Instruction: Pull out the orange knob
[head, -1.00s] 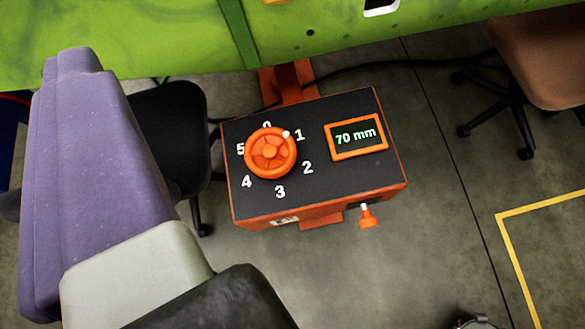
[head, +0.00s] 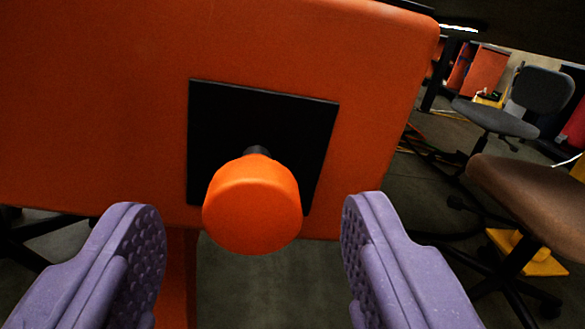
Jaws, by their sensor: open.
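The orange knob (head: 252,208) is a round cap on a short dark stem. It sticks out toward me from a black square plate (head: 275,115) on the orange box face (head: 110,100). My gripper (head: 253,235) has two purple padded fingers, spread wide apart. One finger is to the left of the knob and the other to its right, with a gap on each side. Neither finger visibly touches the knob. Most of the stem is hidden behind the cap.
An orange post (head: 178,275) runs down below the box. A brown-seated chair (head: 535,190) and a grey chair (head: 535,100) stand at the right on the dark floor. Chair legs (head: 20,240) show at the lower left. The space below the knob is open.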

